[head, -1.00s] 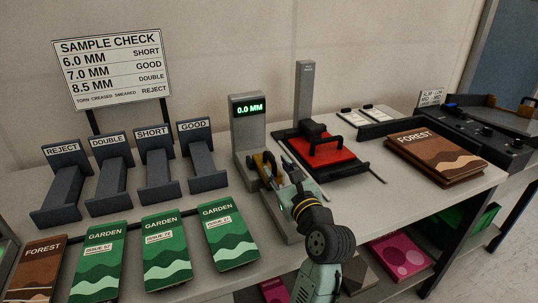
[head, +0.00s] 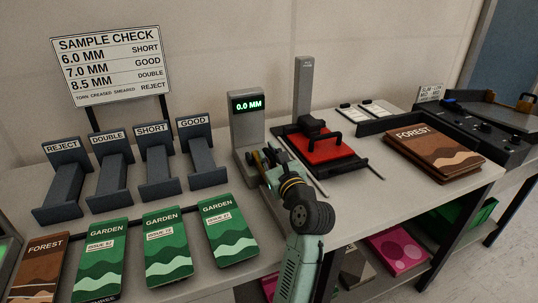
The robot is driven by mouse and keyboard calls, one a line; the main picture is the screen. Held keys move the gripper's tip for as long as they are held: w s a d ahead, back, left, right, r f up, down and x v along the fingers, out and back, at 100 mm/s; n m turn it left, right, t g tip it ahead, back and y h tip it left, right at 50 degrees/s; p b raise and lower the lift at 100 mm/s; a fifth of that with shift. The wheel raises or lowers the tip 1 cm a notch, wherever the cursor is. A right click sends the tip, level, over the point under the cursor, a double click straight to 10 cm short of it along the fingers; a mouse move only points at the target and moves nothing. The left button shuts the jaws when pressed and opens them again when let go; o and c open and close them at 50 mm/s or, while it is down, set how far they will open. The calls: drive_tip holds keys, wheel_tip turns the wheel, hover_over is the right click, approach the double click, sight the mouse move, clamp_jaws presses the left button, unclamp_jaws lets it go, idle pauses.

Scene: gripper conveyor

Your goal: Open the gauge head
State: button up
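The gauge (head: 247,132) is a grey upright block with a green display reading 0.0 MM, standing at the middle of the table. The gauge head (head: 254,160) is low on its front, with a yellowish part showing; my gripper and arm cover much of it. My gripper (head: 266,165) is at the gauge's front right, close against the head. I cannot tell whether it touches the head, and its fingers are too small and hidden to read as open or shut.
Several green and brown booklets (head: 227,228) lie along the front edge. Labelled dark stands (head: 203,153) are behind them under a SAMPLE CHECK sign (head: 111,65). A red-plated press (head: 318,147) stands right of the gauge, and a FOREST stack (head: 432,149) lies farther right.

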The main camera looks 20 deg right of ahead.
clamp_jaws()
idle(0.3)
drive_tip(key=shift+d+r, duration=0.1)
